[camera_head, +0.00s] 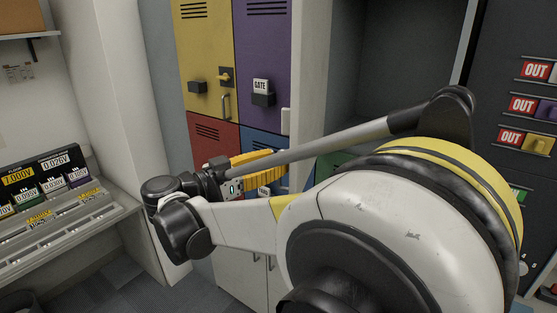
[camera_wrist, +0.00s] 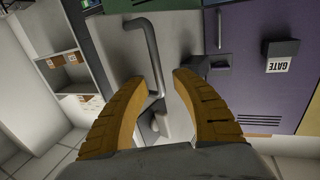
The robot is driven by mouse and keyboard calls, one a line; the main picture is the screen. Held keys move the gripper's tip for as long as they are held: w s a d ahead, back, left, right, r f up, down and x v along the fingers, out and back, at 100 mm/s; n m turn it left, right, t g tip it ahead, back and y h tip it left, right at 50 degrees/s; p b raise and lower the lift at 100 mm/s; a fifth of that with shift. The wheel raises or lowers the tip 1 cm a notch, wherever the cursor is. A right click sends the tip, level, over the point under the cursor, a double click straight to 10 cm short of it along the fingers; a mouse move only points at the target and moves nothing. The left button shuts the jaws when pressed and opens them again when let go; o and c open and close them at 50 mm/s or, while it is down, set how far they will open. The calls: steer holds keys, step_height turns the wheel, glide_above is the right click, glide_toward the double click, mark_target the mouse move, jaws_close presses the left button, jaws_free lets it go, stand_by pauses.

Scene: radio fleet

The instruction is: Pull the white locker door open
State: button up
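The white locker door (camera_wrist: 182,112) fills the middle of the wrist view, seen turned on its side. A bent metal bar handle (camera_wrist: 152,55) stands out from it. My gripper (camera_wrist: 160,80) has its two yellow ribbed fingers spread apart, with one end of the handle showing between the fingertips. I see no finger clearly touching the handle, and the depth between them is hard to judge. In the head view my gripper (camera_head: 262,160) is in front of the lockers, partly hidden by my arm. White lower doors (camera_head: 238,270) show below it.
Yellow (camera_head: 203,60), purple (camera_head: 263,50), red (camera_head: 207,135) and blue locker doors stand around the gripper. The purple door has a GATE box (camera_wrist: 279,57). A bench with meters (camera_head: 55,205) is at the left, and a dark panel with OUT labels (camera_head: 535,70) is at the right.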

steer(key=v, duration=1.1)
